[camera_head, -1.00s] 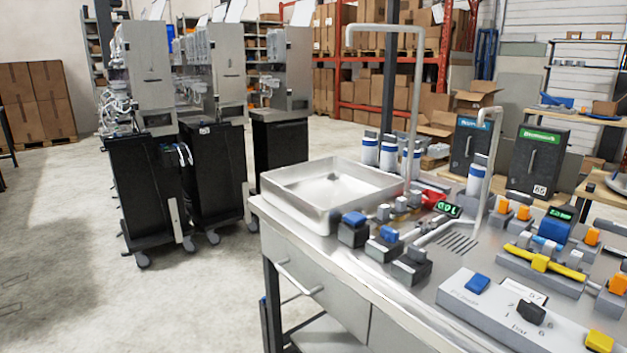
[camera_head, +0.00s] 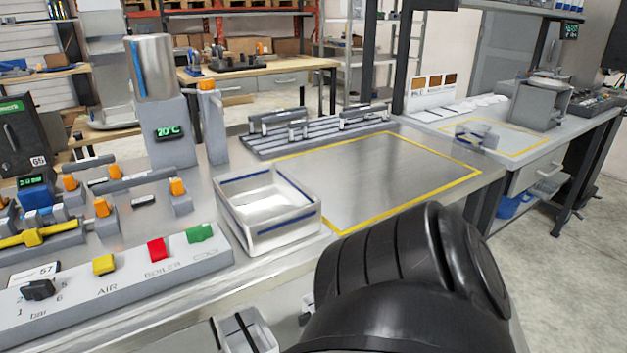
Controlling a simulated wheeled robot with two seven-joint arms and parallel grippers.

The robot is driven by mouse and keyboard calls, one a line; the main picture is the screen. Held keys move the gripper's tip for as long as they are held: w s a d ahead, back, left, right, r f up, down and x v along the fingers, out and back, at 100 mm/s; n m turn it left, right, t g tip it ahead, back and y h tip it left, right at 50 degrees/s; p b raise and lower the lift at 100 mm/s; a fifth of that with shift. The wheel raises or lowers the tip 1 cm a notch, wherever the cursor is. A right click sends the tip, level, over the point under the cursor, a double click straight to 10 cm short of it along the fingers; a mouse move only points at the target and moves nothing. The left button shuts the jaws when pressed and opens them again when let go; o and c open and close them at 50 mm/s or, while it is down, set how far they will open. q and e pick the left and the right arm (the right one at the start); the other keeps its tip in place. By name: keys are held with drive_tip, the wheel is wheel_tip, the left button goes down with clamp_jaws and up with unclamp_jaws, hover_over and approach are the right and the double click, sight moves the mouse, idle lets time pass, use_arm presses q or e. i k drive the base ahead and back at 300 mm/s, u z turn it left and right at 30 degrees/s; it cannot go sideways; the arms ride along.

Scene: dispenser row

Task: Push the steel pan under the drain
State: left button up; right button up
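An open, light-walled tray with blue stripes (camera_head: 290,231) stands on the counter at the centre. No drain shows now. A black, ridged part of my arm (camera_head: 400,270) fills the lower right and covers the counter's front edge.
The steel counter (camera_head: 390,175) has a clear area outlined in yellow. A metal cylinder (camera_head: 151,68) stands on a post with a green display. A control panel (camera_head: 130,283) with coloured switches lies at the lower left. Slotted racks (camera_head: 318,130) line the back. A side table (camera_head: 520,135) stands right.

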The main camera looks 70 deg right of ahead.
sight(268, 209)
drive_tip(key=z, duration=2.05)
drive_tip(key=k, duration=0.5)
drive_tip(key=z, duration=2.1)
drive_tip(key=i, duration=1.3)
drive_tip(key=u, duration=1.8)
